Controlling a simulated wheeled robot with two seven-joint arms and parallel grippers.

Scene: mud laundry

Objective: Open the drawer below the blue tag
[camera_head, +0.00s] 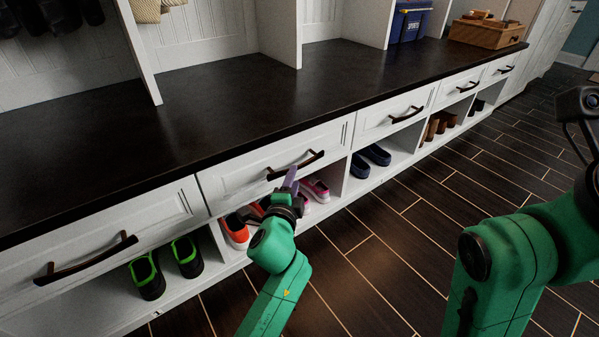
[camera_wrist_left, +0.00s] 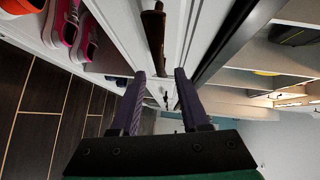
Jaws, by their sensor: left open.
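A row of white drawers runs under a dark bench top, each with a dark bar handle. My left gripper (camera_head: 291,182) is open at the front of the second drawer from the left (camera_head: 240,177), by its handle (camera_head: 297,166). In the left wrist view, the purple fingers of my left gripper (camera_wrist_left: 161,84) are spread apart, and the handle (camera_wrist_left: 153,38) lies ahead, in line with the gap between them. I cannot tell whether the fingers touch it. This drawer looks shut. I make out no blue tag. My right arm shows at the right, but its fingers are out of sight.
Other drawers have handles at the left (camera_head: 86,258) and farther right (camera_head: 407,114). Open cubbies below hold green-and-black shoes (camera_head: 148,276), orange and pink shoes, and blue shoes (camera_head: 371,156). A blue bin (camera_head: 408,24) and a wooden crate (camera_head: 487,34) stand on the bench top (camera_head: 230,95). The plank floor is clear.

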